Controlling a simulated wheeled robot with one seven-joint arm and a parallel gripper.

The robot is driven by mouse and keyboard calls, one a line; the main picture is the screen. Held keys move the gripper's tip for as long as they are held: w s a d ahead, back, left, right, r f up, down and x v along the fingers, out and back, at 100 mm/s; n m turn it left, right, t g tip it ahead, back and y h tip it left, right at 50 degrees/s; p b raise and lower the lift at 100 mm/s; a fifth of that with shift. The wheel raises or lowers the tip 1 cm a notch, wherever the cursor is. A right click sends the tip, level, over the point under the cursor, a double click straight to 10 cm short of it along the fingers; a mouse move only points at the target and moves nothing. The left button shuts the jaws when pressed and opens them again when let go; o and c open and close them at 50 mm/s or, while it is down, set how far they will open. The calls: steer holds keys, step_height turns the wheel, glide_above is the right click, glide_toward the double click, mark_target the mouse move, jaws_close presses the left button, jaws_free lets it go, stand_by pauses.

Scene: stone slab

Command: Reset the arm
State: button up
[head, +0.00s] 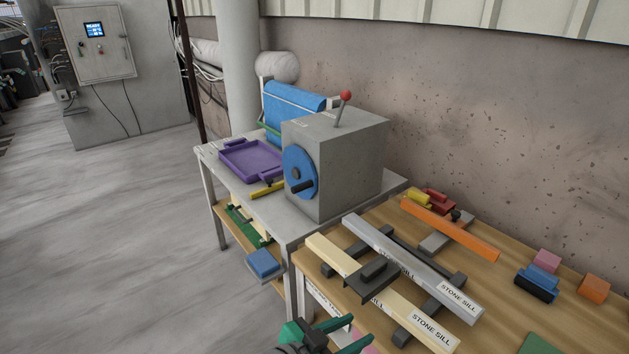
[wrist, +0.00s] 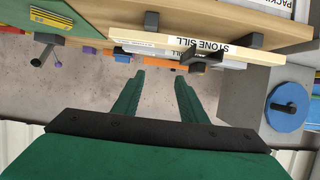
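My gripper (head: 358,331) has green fingers and shows at the bottom edge of the head view, in front of the wooden workbench. In the wrist view my gripper (wrist: 158,78) has its two green fingers spread apart with nothing between them. The rest of my arm is mostly out of the head view. A cream stone sill (head: 405,318) with a dark handled block on it lies on the bench close beyond the fingers. It also shows past the fingertips in the wrist view (wrist: 255,52).
A grey stone sill (head: 400,262) and an orange bar (head: 450,231) lie farther back on the bench. A grey machine (head: 345,160) with a blue wheel stands on the grey table beside a purple tray (head: 252,160). Open floor (head: 110,230) lies to the left.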

steer(key=s+a+f+n+t+y, duration=0.2)
steer(key=s+f+n+y, duration=0.15)
steer(key=f, duration=0.25)
steer(key=s+a+f+n+t+y, duration=0.1)
steer(key=s+a+f+n+y, duration=0.1)
steer(key=s+f+n, duration=0.3)
steer(key=s+a+f+n+t+y, duration=0.2)
steer(key=s+a+f+y, duration=0.1)
steer(key=f, duration=0.4)
steer(key=s+r+t+y, duration=0.1)
steer(key=s+r, duration=0.1)
steer(key=s, duration=0.7)
steer(key=s+r+t+y, duration=0.1)
steer(key=s+r, duration=0.1)
steer(key=s, duration=0.7)
steer(key=shift+a+r, duration=0.4)
